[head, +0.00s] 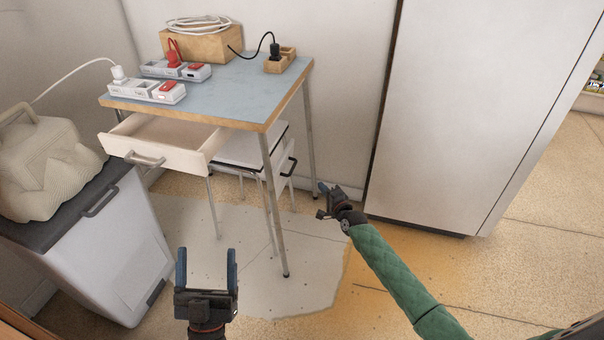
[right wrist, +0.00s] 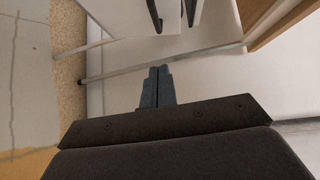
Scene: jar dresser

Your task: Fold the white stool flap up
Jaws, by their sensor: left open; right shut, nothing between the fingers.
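The white stool (head: 240,152) stands under the blue-topped table, its seat partly hidden by the open drawer and a table leg. A white panel with a black handle, apparently its flap (head: 280,164), hangs down at the seat's right side. A white panel with black handle parts also shows at the top of the right wrist view (right wrist: 125,20). My right gripper (head: 322,187) is shut and empty, to the right of the stool and lower than the flap, apart from it. My left gripper (head: 207,252) is open and empty in front of the table.
The table (head: 235,88) carries power strips, a cable box and a small wooden block. Its drawer (head: 165,140) is pulled out. A metal table leg (head: 273,215) stands before the stool. A white cabinet (head: 470,110) is right; a grey-lidded bin (head: 110,245) is left. Floor in front is clear.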

